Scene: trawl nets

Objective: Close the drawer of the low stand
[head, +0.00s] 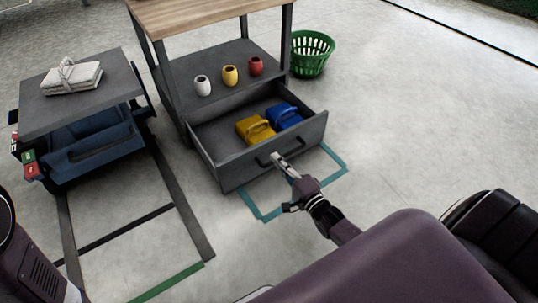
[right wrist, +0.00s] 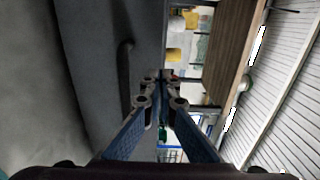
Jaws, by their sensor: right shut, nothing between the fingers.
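The stand with a wooden top (head: 205,12) has a grey drawer (head: 300,141) at its bottom, pulled well open. The drawer holds a yellow container (head: 254,130) and a blue container (head: 284,116). A dark bar handle (head: 264,160) is on its front; a bar handle also shows in the right wrist view (right wrist: 126,75). My right gripper (head: 277,158) is shut and empty at the drawer front, beside the handle; I cannot tell whether it touches. Its fingers also show in the right wrist view (right wrist: 161,78). My left gripper is not in view.
A lower grey-topped stand (head: 110,88) at left carries folded cloth (head: 72,76) and has a blue bin (head: 95,140) under it. White, yellow and red cups (head: 229,76) stand on the middle shelf. A green basket (head: 312,53) stands behind right. Floor to the right is clear.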

